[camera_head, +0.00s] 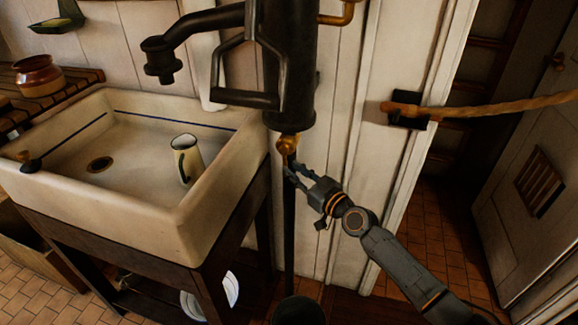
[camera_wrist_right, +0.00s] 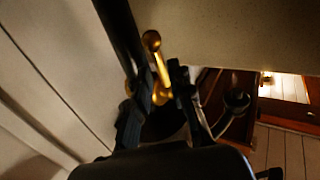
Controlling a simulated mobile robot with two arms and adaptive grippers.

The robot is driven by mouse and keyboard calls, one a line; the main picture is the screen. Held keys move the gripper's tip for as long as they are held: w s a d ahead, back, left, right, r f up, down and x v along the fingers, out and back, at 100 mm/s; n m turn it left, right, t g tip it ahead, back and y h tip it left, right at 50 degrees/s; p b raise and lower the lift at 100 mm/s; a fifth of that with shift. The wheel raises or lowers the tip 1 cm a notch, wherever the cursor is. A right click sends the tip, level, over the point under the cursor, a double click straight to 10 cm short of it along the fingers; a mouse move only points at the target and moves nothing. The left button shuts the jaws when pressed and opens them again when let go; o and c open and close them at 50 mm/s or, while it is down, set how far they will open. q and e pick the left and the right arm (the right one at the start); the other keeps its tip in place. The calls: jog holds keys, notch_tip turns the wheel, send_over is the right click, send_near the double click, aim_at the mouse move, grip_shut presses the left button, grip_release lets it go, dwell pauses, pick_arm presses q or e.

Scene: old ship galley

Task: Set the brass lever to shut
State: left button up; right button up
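The brass lever (camera_head: 287,145) is at the foot of the black pump body (camera_head: 288,70), right of the sink. In the right wrist view the lever (camera_wrist_right: 157,62) is a short brass arm with a ball end, pointing up and slightly left. My right gripper (camera_head: 293,171) is just below and beside the brass part in the head view. In the wrist view its two dark fingers (camera_wrist_right: 165,82) stand apart, with the brass between or just behind them. I cannot tell whether they touch it. My left gripper is not in view.
The white sink (camera_head: 215,180) with an enamel jug (camera_head: 186,160) stands to the left. A black pipe (camera_head: 289,225) runs down below the pump. A rope (camera_head: 500,107) hangs across the doorway at right. A brown pot (camera_head: 38,75) sits on the slatted board.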

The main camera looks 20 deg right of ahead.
aim_at(285, 162)
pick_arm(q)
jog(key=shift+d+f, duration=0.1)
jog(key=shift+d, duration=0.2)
pick_arm(e)
jog(key=shift+x, duration=1.4)
jog(key=shift+c, duration=0.4)
grip_shut()
